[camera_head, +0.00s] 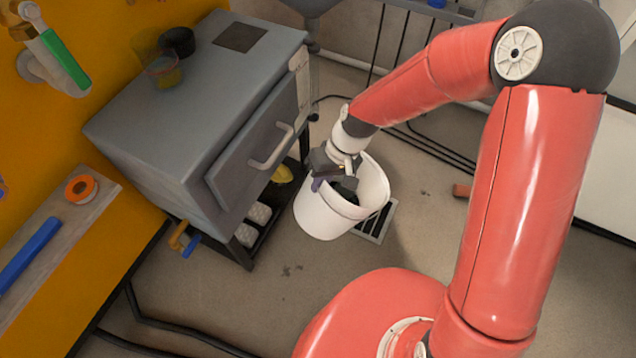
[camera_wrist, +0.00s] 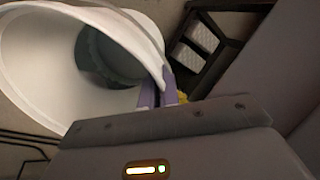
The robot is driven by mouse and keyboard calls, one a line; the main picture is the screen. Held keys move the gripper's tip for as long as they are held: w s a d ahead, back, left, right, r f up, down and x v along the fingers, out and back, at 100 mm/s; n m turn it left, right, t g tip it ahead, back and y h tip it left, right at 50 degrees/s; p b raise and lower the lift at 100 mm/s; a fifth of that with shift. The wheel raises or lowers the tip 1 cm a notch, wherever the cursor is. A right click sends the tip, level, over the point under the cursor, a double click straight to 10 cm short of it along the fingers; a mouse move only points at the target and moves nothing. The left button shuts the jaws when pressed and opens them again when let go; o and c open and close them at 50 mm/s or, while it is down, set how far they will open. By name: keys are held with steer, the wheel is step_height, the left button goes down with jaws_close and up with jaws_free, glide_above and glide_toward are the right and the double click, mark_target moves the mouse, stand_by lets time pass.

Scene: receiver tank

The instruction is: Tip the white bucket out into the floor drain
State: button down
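The white bucket (camera_head: 318,215) is beside the grey cabinet, its bottom overlapping the near left side of the floor drain (camera_head: 377,229) in the head view. I cannot tell whether it touches the floor or is slightly tilted. The drain's dark slatted grate is partly hidden behind it. My gripper (camera_head: 322,183) is at the bucket's left rim, its purple fingers closed around the wall. In the wrist view, the fingers (camera_wrist: 159,94) pinch the rim of the bucket (camera_wrist: 30,60). Dark grey-green contents (camera_wrist: 105,58) show inside at the bottom.
The grey cabinet (camera_head: 160,140) with a handled door stands close left of the bucket. Pale blocks (camera_head: 258,214) and a yellow item (camera_head: 282,174) are beneath it. A small reddish block (camera_head: 461,190) lies on the floor at right. Black hoses cross the floor behind; open floor lies in front.

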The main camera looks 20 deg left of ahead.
steer(key=shift+w+d+r+g+y+p, duration=0.15)
steer(key=shift+r+p, duration=0.1)
steer(key=shift+r, duration=0.2)
steer(key=shift+w+r+g+y+p, duration=0.1)
steer(key=shift+r+g+y+p, duration=0.1)
steer(key=shift+r, duration=0.2)
steer(key=shift+d, duration=0.1)
steer(key=r, duration=0.1)
steer(key=w+d+r+g+y+p, duration=0.1)
steer(key=r+g+y+p, duration=0.1)
steer(key=shift+w+d, duration=0.25)
steer(key=shift+d, duration=0.05)
steer(key=shift+r+p, duration=0.1)
steer(key=shift+p, duration=0.2)
